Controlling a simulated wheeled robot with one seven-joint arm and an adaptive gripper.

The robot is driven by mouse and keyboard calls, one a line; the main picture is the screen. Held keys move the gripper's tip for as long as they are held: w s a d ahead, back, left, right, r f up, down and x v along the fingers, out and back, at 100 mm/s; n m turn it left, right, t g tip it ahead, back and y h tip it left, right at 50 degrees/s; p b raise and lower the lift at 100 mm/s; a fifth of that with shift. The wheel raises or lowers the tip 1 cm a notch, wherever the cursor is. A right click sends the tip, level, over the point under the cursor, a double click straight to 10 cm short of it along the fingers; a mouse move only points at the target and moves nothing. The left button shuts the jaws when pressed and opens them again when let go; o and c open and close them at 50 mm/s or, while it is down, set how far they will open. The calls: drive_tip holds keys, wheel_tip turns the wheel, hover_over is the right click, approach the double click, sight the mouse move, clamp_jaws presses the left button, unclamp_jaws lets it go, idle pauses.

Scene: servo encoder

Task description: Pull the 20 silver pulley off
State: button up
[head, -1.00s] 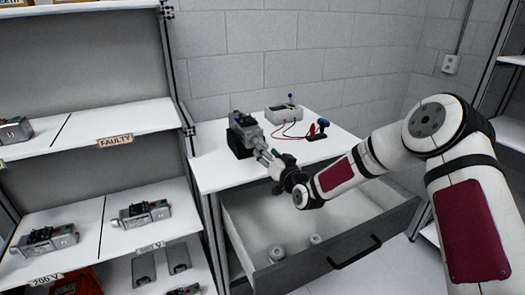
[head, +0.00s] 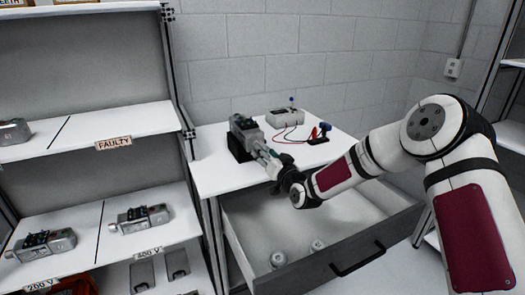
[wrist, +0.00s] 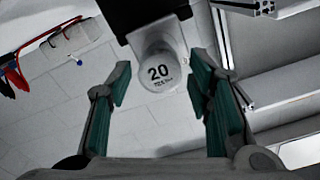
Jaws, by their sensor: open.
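In the head view the grey servo motor (head: 245,129) sits in a black holder (head: 238,148) on the white table; the pulley there is mostly hidden by my gripper. My gripper (head: 266,158) reaches in from the right at the motor's front end. In the wrist view my gripper (wrist: 160,85) has its two green-padded fingers apart, one on each side of the pulley, with gaps visible on both sides.
An open drawer (head: 320,235) under the table (head: 215,175) holds two small silver pieces (head: 278,259). A grey meter box (head: 285,117) with red leads stands behind the motor. Shelves (head: 120,145) with several motors stand at left, one labelled FAULTY.

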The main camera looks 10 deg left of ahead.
drive_tip(key=c, duration=1)
drive_tip(key=shift+o, duration=0.2)
drive_tip(key=shift+s+d, duration=0.25)
drive_tip(key=shift+s, duration=0.05)
drive_tip(key=shift+s+d+p, duration=0.15)
drive_tip(key=shift+s+p, duration=0.15)
drive_tip(key=shift+p, duration=0.05)
drive_tip(key=shift+s+d, duration=0.2)
drive_tip(key=shift+s, duration=0.1)
drive_tip(key=shift+s+d+p, duration=0.2)
drive_tip(key=shift+s+p, duration=0.05)
drive_tip(key=shift+p, duration=0.1)
drive_tip(key=shift+s+d, duration=0.15)
drive_tip(key=shift+s, duration=0.05)
drive_tip(key=shift+p+v, duration=1.7)
drive_tip(key=shift+v, duration=1.25)
